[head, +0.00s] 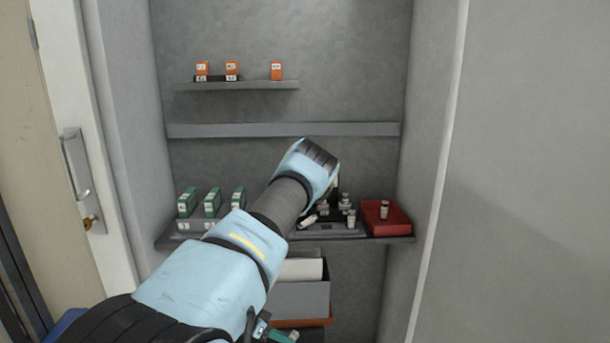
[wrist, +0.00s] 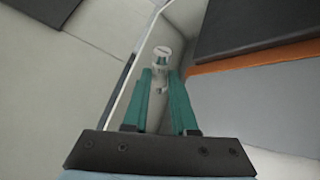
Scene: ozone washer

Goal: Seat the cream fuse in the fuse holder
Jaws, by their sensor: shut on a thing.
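My gripper (wrist: 162,82) has green fingers shut on a small pale cylinder, the cream fuse (wrist: 161,56), whose round end shows between the fingertips in the wrist view. In the head view a green part of my gripper (head: 283,336) shows at the bottom edge, below the shelf, and the held fuse cannot be made out. A dark grey base with several upright pale-capped fuses (head: 345,203) stands on the lower shelf, partly hidden behind my arm. One piece there (head: 309,221) looks tilted. I cannot tell which part is the fuse holder.
A red box (head: 401,219) with one small fuse (head: 384,209) on it stands at the shelf's right end. Several green blocks (head: 212,202) stand at left. Orange blocks (head: 232,70) sit on the upper shelf. A grey bin (head: 300,298) is below. Cabinet walls close both sides.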

